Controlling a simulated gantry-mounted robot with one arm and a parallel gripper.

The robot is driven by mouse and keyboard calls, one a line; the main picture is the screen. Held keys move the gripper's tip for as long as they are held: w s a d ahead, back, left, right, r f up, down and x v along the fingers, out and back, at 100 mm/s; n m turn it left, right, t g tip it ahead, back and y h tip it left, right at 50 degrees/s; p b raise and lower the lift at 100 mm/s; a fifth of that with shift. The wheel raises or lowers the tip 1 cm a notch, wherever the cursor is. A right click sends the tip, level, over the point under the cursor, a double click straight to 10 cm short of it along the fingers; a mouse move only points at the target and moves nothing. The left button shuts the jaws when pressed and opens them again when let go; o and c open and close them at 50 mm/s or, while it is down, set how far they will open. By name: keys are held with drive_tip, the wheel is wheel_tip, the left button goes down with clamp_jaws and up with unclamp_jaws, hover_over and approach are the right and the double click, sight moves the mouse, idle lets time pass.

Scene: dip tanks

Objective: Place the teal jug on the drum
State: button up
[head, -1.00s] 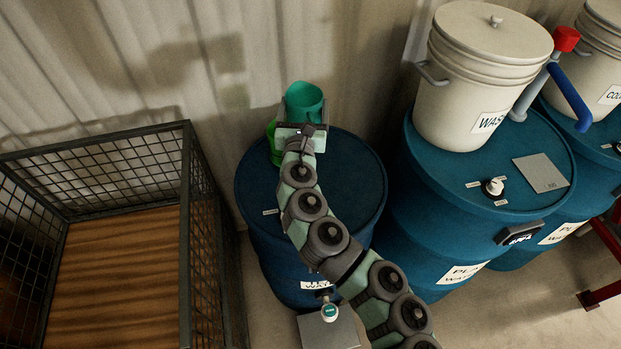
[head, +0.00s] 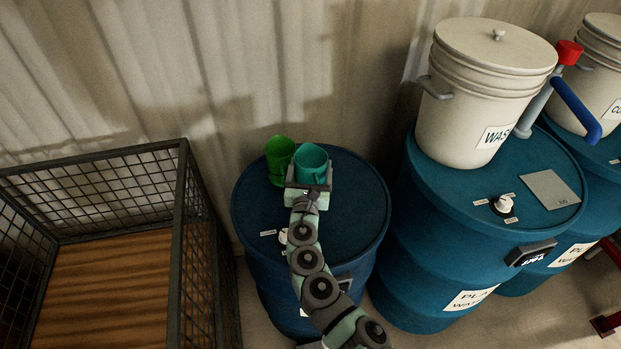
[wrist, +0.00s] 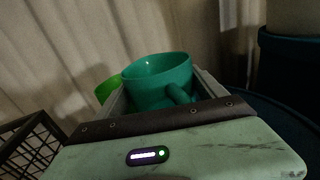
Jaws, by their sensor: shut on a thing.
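The teal jug (head: 311,161) is upright between the fingers of my gripper (head: 309,186), over the back part of the left blue drum (head: 350,210). My gripper is shut on the jug. In the wrist view the jug (wrist: 158,80) sits between the two fingers, its handle towards the camera. I cannot tell whether its base touches the drum top. A green jug (head: 279,158) stands on the drum just left of the teal jug, close beside it; it also shows in part behind the left finger in the wrist view (wrist: 107,88).
A wire-mesh crate (head: 182,215) with a wooden floor stands left of the drum. To the right, another blue drum (head: 450,205) bears a white bucket (head: 480,100), a knob and a grey plate. A corrugated wall (head: 200,70) is behind. The drum top's right side is clear.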

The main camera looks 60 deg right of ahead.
sight(312, 163)
drive_tip(key=shift+f+b, duration=0.5)
drive_tip(key=shift+f, duration=1.15)
drive_tip(key=shift+f, duration=0.15)
drive_tip(key=o, duration=1.6)
drive_tip(key=shift+r, duration=0.2)
drive_tip(key=shift+a, duration=0.25)
drive_tip(key=p+v, duration=0.1)
drive_tip(key=v, duration=1)
drive_tip(key=shift+s+a+p, duration=0.2)
drive_tip(key=shift+a+p, duration=0.05)
drive_tip(key=shift+p, duration=0.05)
drive_tip(key=shift+f, duration=0.1)
